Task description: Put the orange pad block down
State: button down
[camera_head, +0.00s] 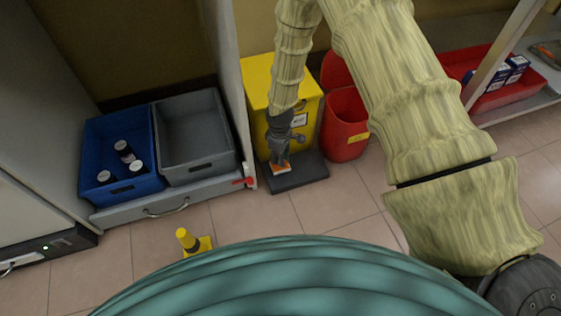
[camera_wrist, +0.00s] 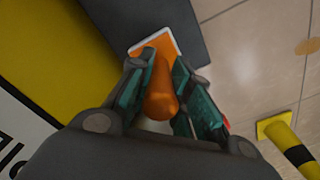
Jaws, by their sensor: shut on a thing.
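The orange pad block (camera_wrist: 160,62) has an orange top with a white edge and a rounded orange grip. My gripper (camera_wrist: 165,88) is shut on that grip, with one teal-lined finger on each side. In the head view the pad block (camera_head: 281,169) shows below my gripper (camera_head: 279,155), over the dark grey slab (camera_head: 302,178) in front of the yellow bin. I cannot tell whether its underside touches the slab. In the wrist view its far edge lies over the dark slab (camera_wrist: 128,17).
The yellow bin (camera_head: 256,81) stands right behind my gripper, with a red bin (camera_head: 345,128) to its right. A drawer (camera_head: 160,205) with a blue crate (camera_head: 92,133) and a grey crate (camera_head: 212,101) is at left. A yellow-black post (camera_head: 187,240) stands on the tiled floor.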

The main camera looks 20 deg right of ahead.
jog(key=shift+f+b, duration=1.3)
jog(key=shift+f, duration=0.15)
jog(key=c, duration=1.3)
grip_release()
jog(key=shift+f, duration=0.1)
notch_tip(320, 180, up, 12)
jog(key=p, duration=0.7)
jog(key=s+f+m+y, duration=0.1)
jog(key=s+f+m, duration=0.25)
jog(key=s, duration=0.65)
jog(key=s+f+m, duration=0.2)
jog(key=s+f, duration=0.3)
jog(key=s, duration=0.5)
jog(key=s+d+m, duration=0.1)
jog(key=s, duration=0.4)
jog(key=s+d+m, duration=0.1)
jog(key=s+m, duration=0.1)
jog(key=s, duration=0.4)
jog(key=s+d+m+h, duration=0.1)
jog(key=s, duration=0.4)
jog(key=shift+s+d+r, duration=0.25)
jog(key=shift+r, duration=0.05)
